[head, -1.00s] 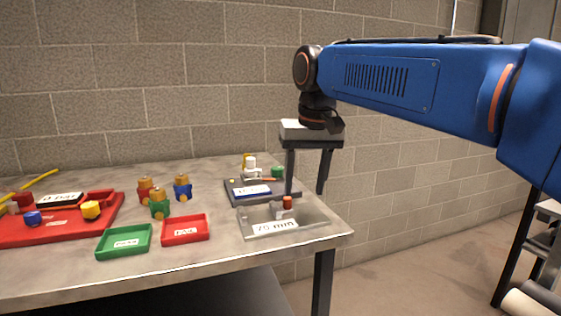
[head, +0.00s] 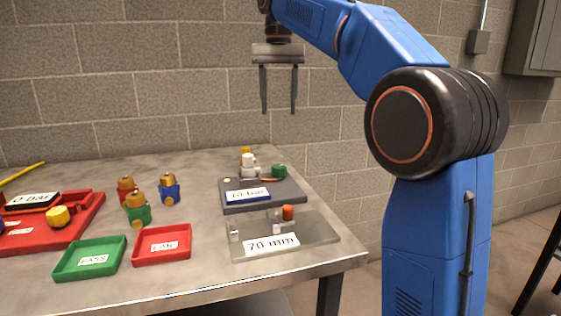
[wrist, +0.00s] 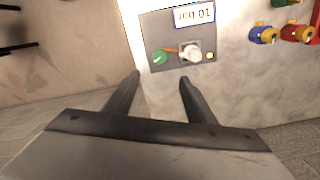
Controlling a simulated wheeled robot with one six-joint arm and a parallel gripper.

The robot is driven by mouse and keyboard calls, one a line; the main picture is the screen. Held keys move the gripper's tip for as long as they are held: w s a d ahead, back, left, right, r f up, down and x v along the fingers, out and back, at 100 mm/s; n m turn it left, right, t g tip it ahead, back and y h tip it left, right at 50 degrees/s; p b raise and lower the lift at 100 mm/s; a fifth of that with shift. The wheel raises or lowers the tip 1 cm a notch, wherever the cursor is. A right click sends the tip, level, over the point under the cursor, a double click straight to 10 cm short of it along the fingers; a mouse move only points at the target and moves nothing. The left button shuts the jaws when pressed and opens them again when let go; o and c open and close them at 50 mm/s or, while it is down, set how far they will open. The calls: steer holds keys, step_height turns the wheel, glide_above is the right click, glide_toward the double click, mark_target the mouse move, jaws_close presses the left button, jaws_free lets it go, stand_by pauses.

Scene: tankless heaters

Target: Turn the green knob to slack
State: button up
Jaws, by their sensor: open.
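The green knob (head: 279,171) sits at the right back of a dark grey plate (head: 290,192) that carries a "10 bar" label (head: 248,195). A white fitting (head: 249,167) stands beside the knob, with an orange strip between them. In the wrist view the green knob (wrist: 159,57) is at the left of the plate (wrist: 150,24), beyond my fingertips. My gripper (head: 279,110) is open and empty, high above the table behind the plate. It also shows in the wrist view (wrist: 160,77), fingers apart and touching nothing.
A green tray (head: 75,274), a red tray (head: 140,258), several brass-topped valves (head: 138,208) and a red board (head: 70,238) stand left. The wall (head: 150,100) is behind the table.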

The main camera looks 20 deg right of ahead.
mark_target(279, 166)
step_height(279, 166, down, 17)
stand_by(0.6)
steer(key=c, duration=1)
